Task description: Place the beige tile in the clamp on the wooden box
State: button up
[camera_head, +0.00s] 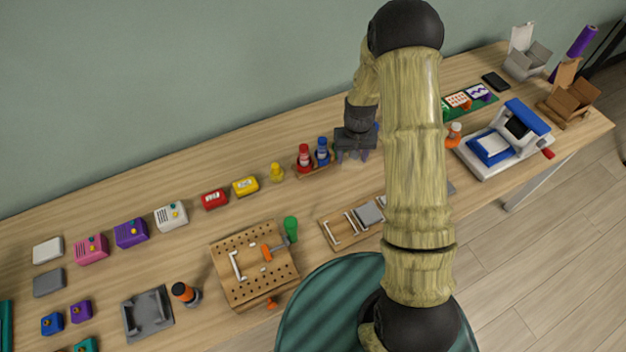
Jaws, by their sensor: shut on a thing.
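The wooden box (237,288) has a top full of holes and stands at the front middle of the bench. On its top is the clamp, with a white bracket (236,266) and an orange part (267,252); no tile shows in it. My gripper (354,154) is above the back of the bench, up and to the right of the box and apart from it. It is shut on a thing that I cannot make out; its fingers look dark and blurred. I cannot pick out the beige tile for sure.
A wooden rack (336,240) with a grey tile (368,213) lies right of the box, partly behind my arm. A green-handled tool (291,228) stands beside the box. Red (304,158) and blue (322,152) bottles stand left of my gripper. A grey tray (130,325) lies left.

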jog(key=s+a+r+n, duration=0.2)
jog(key=a, duration=0.4)
jog(key=s+a+r+n, duration=0.2)
jog(key=s+a, duration=0.1)
jog(key=a, duration=0.3)
jog(key=shift+a+n+p, duration=0.3)
jog(key=shift+a, duration=0.1)
send_over(310, 190)
jog(key=shift+f+p, duration=0.4)
jog(key=shift+f, duration=2.5)
jog(key=shift+f+p, duration=0.35)
jog(key=shift+f, duration=1.75)
